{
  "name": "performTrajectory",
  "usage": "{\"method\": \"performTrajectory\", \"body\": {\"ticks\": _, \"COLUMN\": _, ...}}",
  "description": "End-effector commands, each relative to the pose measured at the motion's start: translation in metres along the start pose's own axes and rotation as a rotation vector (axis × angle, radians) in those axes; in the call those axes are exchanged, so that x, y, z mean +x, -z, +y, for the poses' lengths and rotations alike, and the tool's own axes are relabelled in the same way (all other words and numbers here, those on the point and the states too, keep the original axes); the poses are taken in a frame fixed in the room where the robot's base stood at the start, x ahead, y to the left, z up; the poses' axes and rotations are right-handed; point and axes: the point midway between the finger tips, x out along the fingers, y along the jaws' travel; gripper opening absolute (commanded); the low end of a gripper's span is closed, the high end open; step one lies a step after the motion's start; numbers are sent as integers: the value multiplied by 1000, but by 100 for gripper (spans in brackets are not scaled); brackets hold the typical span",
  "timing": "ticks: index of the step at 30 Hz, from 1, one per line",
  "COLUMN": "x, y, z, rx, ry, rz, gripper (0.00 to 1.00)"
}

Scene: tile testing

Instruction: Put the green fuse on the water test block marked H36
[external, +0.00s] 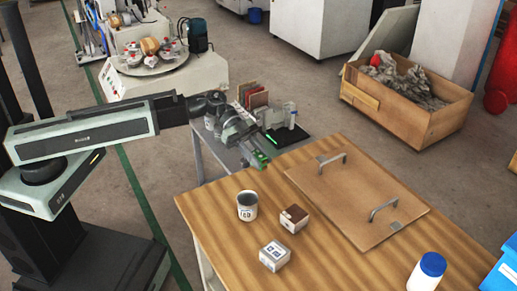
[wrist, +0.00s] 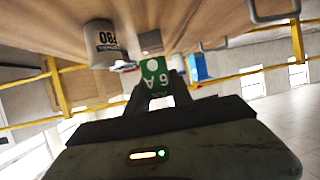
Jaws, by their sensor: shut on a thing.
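My gripper (external: 260,160) is above the gap near the left far edge of the wooden table, pointing down and right. It is shut on a green fuse, which shows between the fingers in the wrist view (wrist: 154,70) with a white disc and "6 A" on it. In the external view a block with a brown top (external: 294,218) and a white block with dark markings (external: 275,256) stand on the table, apart from my gripper. Their labels are too small to read, so I cannot tell which is H36.
A grey cup (external: 247,206) stands left of the blocks; it also shows in the wrist view (wrist: 103,42). A wooden board with two handles (external: 350,200) lies at the right. A white bottle with blue cap (external: 428,272) stands at the front right. Bare wood surrounds the blocks.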

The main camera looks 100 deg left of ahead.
Motion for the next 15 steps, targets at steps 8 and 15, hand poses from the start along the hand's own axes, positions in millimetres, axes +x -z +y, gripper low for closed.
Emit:
{"method": "performTrajectory", "body": {"ticks": 8, "x": 30, "y": 12, "z": 97, "rx": 99, "ry": -238, "rz": 2, "gripper": 0}}
{"method": "performTrajectory", "body": {"ticks": 15, "x": 76, "y": 32, "z": 199, "rx": 176, "ry": -448, "rz": 6, "gripper": 0}}
